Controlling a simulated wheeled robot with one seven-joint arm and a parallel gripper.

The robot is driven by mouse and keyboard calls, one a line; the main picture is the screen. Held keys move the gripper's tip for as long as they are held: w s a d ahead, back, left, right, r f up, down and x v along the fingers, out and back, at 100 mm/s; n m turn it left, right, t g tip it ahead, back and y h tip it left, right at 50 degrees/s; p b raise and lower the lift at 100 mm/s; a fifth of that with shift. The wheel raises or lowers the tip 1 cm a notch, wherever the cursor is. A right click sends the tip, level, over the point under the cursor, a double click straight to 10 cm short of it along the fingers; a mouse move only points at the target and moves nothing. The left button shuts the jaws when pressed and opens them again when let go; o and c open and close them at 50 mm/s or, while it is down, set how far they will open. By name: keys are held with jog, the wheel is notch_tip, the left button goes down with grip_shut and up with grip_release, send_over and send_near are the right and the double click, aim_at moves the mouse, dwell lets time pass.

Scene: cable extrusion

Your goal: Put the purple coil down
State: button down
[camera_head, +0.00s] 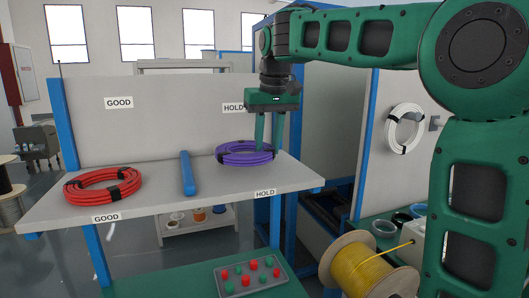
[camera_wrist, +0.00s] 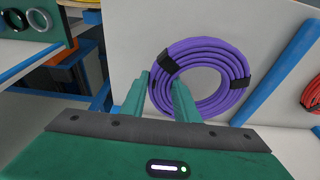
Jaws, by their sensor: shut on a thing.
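The purple coil (camera_head: 240,153) with black bands lies flat at the HOLD side of the grey shelf table (camera_head: 150,198), seemingly on or just above its surface; I cannot tell if it touches. My gripper (camera_head: 269,148) points down at the coil's right side, its green fingers shut on the coil's rim. In the wrist view the purple coil (camera_wrist: 203,75) shows as a full ring, with my gripper's fingers (camera_wrist: 165,98) at its near left edge.
A blue divider bar (camera_head: 187,173) separates the HOLD side from the GOOD side, where a red coil (camera_head: 103,186) lies. A white coil (camera_head: 405,129) hangs at the right. A yellow cable spool (camera_head: 365,268) and a button panel (camera_head: 250,275) are below in front.

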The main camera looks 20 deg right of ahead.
jog(key=shift+f, duration=0.75)
jog(key=shift+f, duration=0.6)
jog(key=c, duration=1.4)
grip_release()
jog(key=shift+f, duration=0.1)
jog(key=shift+d+f, duration=0.1)
jog(key=shift+d, duration=0.05)
jog(key=v, duration=0.6)
jog(key=shift+w, duration=0.2)
jog(key=shift+v, duration=1.35)
jog(key=shift+r, duration=0.2)
